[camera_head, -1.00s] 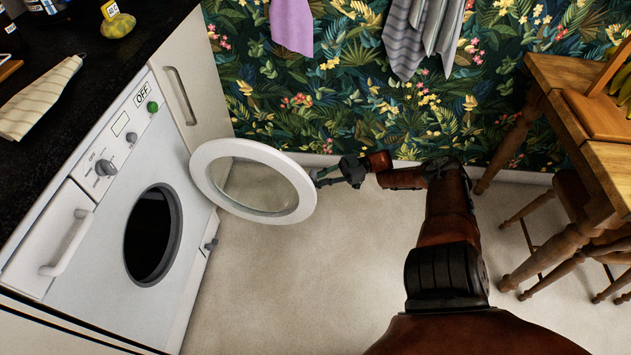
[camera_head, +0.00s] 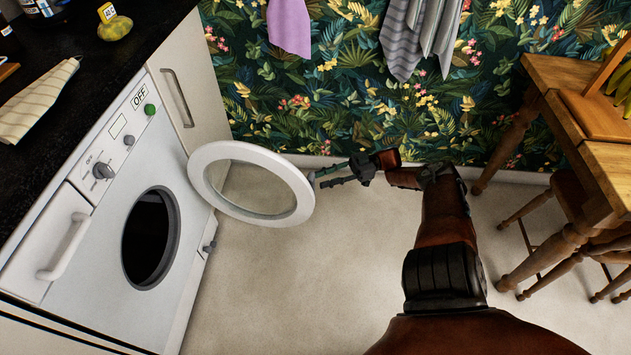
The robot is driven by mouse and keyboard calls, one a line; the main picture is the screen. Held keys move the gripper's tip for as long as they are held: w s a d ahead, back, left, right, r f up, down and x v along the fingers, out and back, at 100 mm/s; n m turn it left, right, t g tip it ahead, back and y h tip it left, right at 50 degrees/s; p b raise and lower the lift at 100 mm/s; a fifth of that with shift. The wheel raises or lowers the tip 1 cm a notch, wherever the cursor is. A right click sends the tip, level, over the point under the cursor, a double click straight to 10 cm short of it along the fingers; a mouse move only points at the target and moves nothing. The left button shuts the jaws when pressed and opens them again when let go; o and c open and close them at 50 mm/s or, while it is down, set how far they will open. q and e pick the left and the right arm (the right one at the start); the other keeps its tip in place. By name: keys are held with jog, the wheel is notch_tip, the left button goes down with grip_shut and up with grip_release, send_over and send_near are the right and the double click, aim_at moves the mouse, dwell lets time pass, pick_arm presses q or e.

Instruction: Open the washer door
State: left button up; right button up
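The white washer (camera_head: 68,256) stands at the left. Its round white door (camera_head: 199,190), with a clear glass middle, stands swung out wide from the dark drum opening (camera_head: 147,238). My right gripper (camera_head: 318,179) is at the door's right outer edge, its two dark fingers spread apart and pointing left toward the rim. I cannot tell whether a finger touches the rim. Nothing shows between the fingers. My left gripper is out of view.
A black counter (camera_head: 95,60) runs above the washer, with a striped cloth (camera_head: 32,103) on it. A wooden table (camera_head: 612,165) and a stool (camera_head: 570,190) stand at the right. Bare floor (camera_head: 290,290) lies in front of the washer. Patterned wall (camera_head: 340,110) closes off the back.

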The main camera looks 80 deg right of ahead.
jog(key=shift+v, duration=1.25)
jog(key=shift+c, duration=0.5)
